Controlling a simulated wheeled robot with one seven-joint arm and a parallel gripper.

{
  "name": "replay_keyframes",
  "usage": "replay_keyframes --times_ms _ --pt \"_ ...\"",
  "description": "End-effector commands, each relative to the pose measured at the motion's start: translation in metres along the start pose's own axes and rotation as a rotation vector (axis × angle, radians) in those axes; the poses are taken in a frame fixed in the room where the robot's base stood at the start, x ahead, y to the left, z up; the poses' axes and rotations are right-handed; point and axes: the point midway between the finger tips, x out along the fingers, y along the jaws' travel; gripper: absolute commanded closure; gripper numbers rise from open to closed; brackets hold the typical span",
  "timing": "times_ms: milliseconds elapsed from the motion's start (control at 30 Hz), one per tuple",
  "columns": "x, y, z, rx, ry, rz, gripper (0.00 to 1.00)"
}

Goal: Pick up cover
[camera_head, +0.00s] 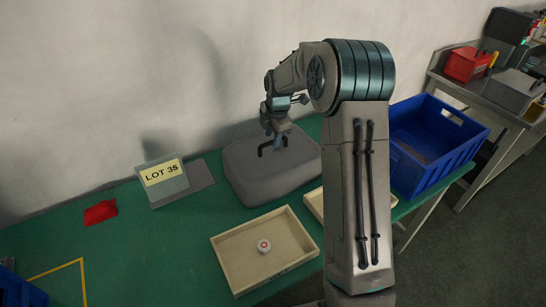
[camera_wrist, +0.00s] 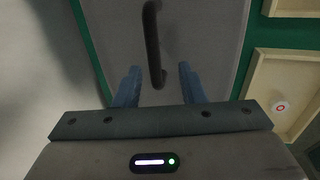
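The cover (camera_head: 262,177) is a large grey, rounded block on the green table, with a black handle (camera_head: 272,146) on top. In the wrist view the cover (camera_wrist: 205,40) fills the middle, and its black handle (camera_wrist: 153,50) runs between my fingers. My gripper (camera_head: 273,137) is above the cover at the handle. In the wrist view my gripper (camera_wrist: 159,78) has its two bluish fingers apart, one each side of the handle's near end, with gaps visible. The fingertips' exact height relative to the handle cannot be told.
A wooden tray (camera_head: 228,248) holding a white round piece (camera_head: 264,245) stands in front of the cover. Another tray is partly behind my arm. A LOT 35 sign (camera_head: 162,173) and red cloth (camera_head: 100,212) lie left. A blue crate (camera_head: 434,142) is right.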

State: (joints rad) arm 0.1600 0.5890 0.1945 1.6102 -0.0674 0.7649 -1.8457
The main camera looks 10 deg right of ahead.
Motion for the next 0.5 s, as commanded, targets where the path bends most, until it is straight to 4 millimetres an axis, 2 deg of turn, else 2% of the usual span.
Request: replay_keyframes --times_ms 300,500 --pt "0.038 0.007 0.004 -0.001 0.002 -0.003 0.63" --pt "0.049 0.007 0.005 0.000 0.001 0.000 0.63"
